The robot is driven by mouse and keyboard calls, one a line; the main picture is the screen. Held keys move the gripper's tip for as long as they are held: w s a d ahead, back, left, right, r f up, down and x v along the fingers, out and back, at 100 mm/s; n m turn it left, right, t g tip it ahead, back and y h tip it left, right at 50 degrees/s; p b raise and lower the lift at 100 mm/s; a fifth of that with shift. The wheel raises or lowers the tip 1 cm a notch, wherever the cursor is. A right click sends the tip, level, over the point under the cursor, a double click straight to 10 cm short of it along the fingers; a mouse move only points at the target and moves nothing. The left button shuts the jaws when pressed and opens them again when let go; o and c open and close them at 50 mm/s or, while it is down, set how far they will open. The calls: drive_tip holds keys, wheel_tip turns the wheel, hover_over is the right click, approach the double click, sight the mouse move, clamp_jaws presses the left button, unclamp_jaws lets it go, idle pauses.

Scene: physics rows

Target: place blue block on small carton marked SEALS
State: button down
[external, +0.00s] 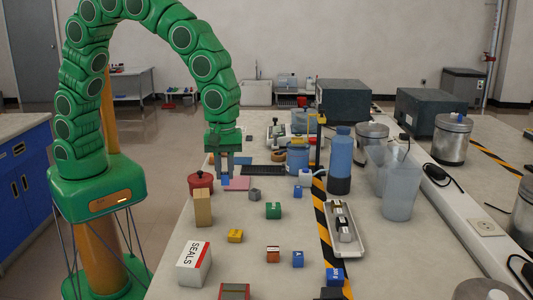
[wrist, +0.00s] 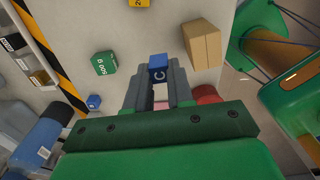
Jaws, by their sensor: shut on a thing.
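My gripper (external: 227,171) is shut on a blue block (external: 225,181) at the far left part of the table, near a pink pad. The small white carton marked SEALS (external: 190,266), with a red stripe, stands at the near left of the table, well in front of my gripper. Its top looks bare. The carton is not seen in the wrist view.
A tan block (external: 203,208) and a red pot (external: 201,184) stand between my gripper and the carton. Green (external: 273,210) and yellow (external: 235,236) blocks, and other blue blocks (external: 298,259), lie to the right. A tray (external: 357,245) and tall bottle (external: 340,165) stand further right.

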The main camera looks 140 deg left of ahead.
drive_tip(key=s+d+r+m, duration=0.1)
drive_tip(key=d+r, duration=0.2)
drive_tip(key=d, duration=0.6)
drive_tip(key=s+d+r, duration=0.1)
drive_tip(key=d+r, duration=0.2)
drive_tip(key=d, duration=0.6)
hover_over(194, 253)
drive_tip(key=f, duration=0.9)
drive_tip(key=shift+s, duration=0.3)
drive_tip(key=shift+w+f, duration=0.3)
drive_tip(key=shift+f, duration=1.55)
drive_tip(key=shift+f, duration=0.15)
drive_tip(key=c, duration=1)
unclamp_jaws()
